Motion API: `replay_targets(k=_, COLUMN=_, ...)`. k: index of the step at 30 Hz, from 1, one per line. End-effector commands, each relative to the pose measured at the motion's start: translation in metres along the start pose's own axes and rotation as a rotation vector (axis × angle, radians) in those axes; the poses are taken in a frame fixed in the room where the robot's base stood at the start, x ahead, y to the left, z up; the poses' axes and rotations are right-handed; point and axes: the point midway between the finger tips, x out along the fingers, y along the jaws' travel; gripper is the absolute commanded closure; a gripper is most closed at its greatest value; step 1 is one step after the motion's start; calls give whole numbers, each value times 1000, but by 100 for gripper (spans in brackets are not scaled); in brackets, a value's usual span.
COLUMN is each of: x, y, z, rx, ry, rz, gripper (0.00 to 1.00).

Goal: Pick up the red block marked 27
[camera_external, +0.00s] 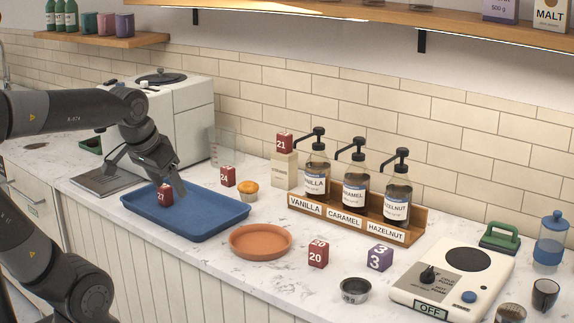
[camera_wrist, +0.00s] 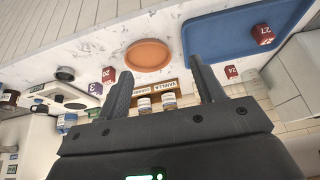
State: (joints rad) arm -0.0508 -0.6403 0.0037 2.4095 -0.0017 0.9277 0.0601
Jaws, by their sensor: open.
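The red block marked 27 (camera_external: 165,195) sits on the blue tray (camera_external: 215,226), towards its left side. In the wrist view the block 27 (camera_wrist: 263,34) lies to the right of both fingers, on the blue tray (camera_wrist: 215,40), and is not between them. My gripper (camera_external: 165,175) is over the back left of the tray, close to the block in the outside picture. It also shows in the wrist view (camera_wrist: 160,66), with its fingers apart and nothing between them. The exact gap to the block is hard to tell.
Other red blocks are 24 (camera_external: 228,176), 20 (camera_external: 318,254) and 21 (camera_external: 284,143), which is on a carton (camera_external: 284,171). A muffin (camera_external: 249,190), an orange dish (camera_external: 260,242), a purple block 3 (camera_external: 380,258) and a syrup rack (camera_external: 410,240) stand right of the tray.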

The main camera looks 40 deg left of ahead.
Motion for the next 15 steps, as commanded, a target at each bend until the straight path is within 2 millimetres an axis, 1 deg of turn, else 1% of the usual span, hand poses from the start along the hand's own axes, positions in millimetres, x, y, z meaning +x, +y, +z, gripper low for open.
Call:
replay_targets(k=1, x=2, y=-8, z=-15, rx=-1, ry=-23, rz=-8, gripper=38)
replay_targets(k=6, x=13, y=-38, z=-58, rx=11, ry=-94, rz=-26, gripper=38)
replay_targets(k=11, x=30, y=-73, z=-95, rx=20, ry=-160, rz=-34, gripper=38)
replay_targets(k=15, x=50, y=-108, z=-122, rx=27, ry=-217, rz=-34, gripper=38)
